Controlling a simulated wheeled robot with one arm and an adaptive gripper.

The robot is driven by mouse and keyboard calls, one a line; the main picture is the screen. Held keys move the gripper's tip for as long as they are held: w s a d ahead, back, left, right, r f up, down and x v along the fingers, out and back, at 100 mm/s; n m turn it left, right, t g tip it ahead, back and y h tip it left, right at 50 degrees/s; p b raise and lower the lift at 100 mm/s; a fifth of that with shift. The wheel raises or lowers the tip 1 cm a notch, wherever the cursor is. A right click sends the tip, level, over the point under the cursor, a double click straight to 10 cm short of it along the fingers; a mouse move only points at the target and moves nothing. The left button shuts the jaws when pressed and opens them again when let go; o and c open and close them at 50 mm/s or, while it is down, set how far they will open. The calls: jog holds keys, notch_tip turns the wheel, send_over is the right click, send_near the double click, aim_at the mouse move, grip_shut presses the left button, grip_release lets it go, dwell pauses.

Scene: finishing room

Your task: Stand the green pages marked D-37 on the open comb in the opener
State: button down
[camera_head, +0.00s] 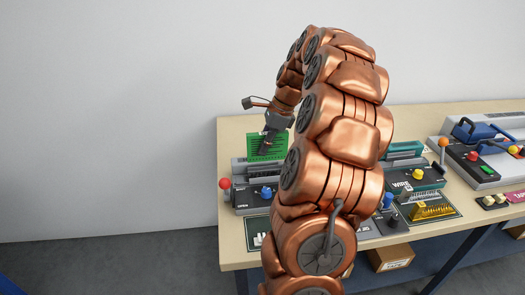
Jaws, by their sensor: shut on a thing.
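The green pages (256,150) are held upright at the back left of the table, above or at the opener. My gripper (266,143) is shut on them from above. I cannot read a mark on them from here. The opener (246,197) is a grey and black machine labelled OPEN, with a red ball lever at its left and a blue knob. The open comb is not clearly seen, so I cannot tell whether the pages touch it. My arm hides the area right of the opener.
A machine labelled WIRE (416,180) stands right of my arm, with gold wire combs (432,211) in front. A machine with a blue handle (472,132) stands at the far right. A cardboard box (391,258) is under the table (233,246). A wall is close behind.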

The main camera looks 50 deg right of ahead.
aim_at(264, 160)
jog(key=shift+f, duration=0.25)
jog(key=shift+f+b, duration=1.3)
jog(key=shift+f, duration=1.35)
jog(key=shift+a+p, duration=0.1)
jog(key=shift+p, duration=0.2)
jog(key=shift+f, duration=0.65)
jog(key=c, duration=1.4)
grip_release()
jog(key=shift+r, duration=0.2)
jog(key=shift+p+v, duration=1.9)
jog(key=shift+v, duration=3.45)
